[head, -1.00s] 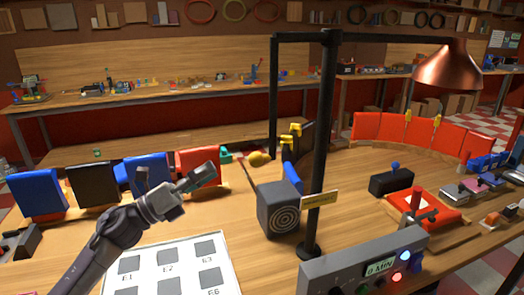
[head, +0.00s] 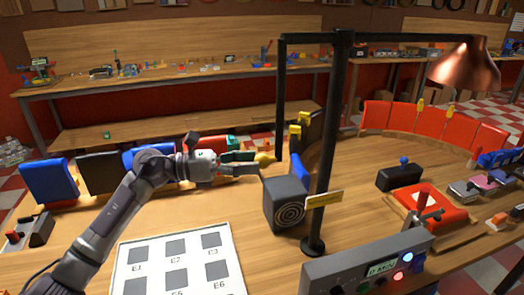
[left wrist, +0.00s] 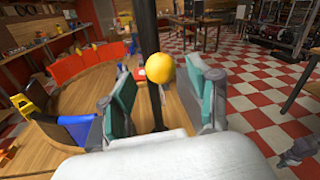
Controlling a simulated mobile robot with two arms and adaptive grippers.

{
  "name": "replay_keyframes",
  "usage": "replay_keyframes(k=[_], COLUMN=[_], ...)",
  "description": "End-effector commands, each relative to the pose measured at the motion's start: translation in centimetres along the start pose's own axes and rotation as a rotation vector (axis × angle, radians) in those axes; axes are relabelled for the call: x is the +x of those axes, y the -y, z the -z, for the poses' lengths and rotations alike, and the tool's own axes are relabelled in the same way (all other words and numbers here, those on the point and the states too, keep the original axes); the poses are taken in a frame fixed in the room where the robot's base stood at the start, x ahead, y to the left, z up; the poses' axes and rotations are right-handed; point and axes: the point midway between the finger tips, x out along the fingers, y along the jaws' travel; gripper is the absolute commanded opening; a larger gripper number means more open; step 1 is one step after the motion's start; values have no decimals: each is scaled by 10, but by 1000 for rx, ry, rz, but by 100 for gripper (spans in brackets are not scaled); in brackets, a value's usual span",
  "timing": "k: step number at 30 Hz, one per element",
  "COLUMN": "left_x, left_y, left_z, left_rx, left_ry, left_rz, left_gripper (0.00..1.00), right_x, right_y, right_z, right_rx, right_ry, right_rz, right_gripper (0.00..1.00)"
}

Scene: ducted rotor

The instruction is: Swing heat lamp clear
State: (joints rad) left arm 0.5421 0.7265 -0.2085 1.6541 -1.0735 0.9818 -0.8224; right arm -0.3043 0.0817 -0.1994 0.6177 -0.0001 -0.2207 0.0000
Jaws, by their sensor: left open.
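The heat lamp has a copper shade (head: 467,68) at the upper right, on a black arm carried by a black post (head: 326,150). At the arm's left end a thin black rod (head: 281,100) hangs down to a yellow knob (head: 265,158). My left gripper (head: 248,164) is open at the knob's left, its fingers pointing right. In the left wrist view the yellow knob (left wrist: 160,67) shows between the tips of the two teal-padded fingers (left wrist: 165,95), with a gap on each side. Contact is not visible.
A grey box with a ringed target (head: 287,203) stands just below and right of my left gripper. A control panel (head: 367,262) is in front of the post. A white marked sheet (head: 175,262) lies at front left.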

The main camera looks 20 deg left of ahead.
Motion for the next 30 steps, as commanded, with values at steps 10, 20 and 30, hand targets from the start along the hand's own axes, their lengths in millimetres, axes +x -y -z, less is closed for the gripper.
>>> replay_keyframes(k=[10,20,30], left_x=[33,34,33], left_y=[0,0,0], left_z=[-1,0,0], left_rx=[-1,-1,-1], left_ry=[1,1,1], left_rz=[-1,-1,-1], left_gripper=[61,49,0], right_x=[-16,-15,-15], right_y=[2,2,2], right_z=[7,7,7], right_rx=[1,1,1], right_ry=[-8,-9,-9], right_rz=[3,3,3], right_gripper=[0,0,0])
